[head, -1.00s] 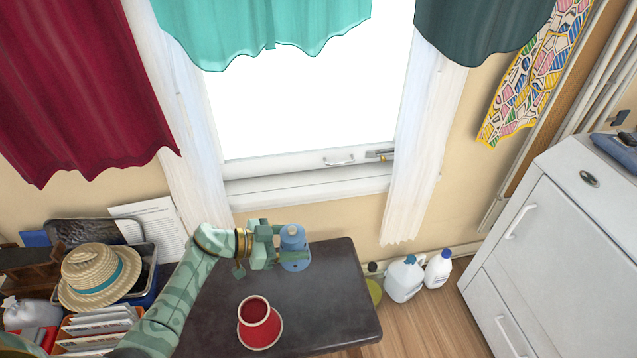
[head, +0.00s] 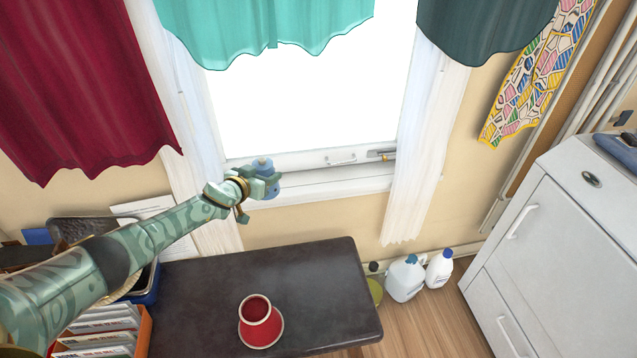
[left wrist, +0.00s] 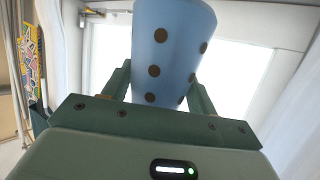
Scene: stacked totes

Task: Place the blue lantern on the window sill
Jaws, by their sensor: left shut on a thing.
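My left gripper (head: 262,181) is shut on the blue lantern (head: 265,164). It holds the lantern at the left part of the window sill (head: 325,184), in front of the window. From the head view I cannot tell whether the lantern touches the sill. In the left wrist view the lantern (left wrist: 172,50) is light blue with dark round spots, and it stands between the two fingers (left wrist: 160,92). My right gripper is not in view.
White curtains (head: 425,150) hang at both sides of the window. Jugs (head: 405,278) stand on the floor right of the table. The sill's middle and right look clear.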

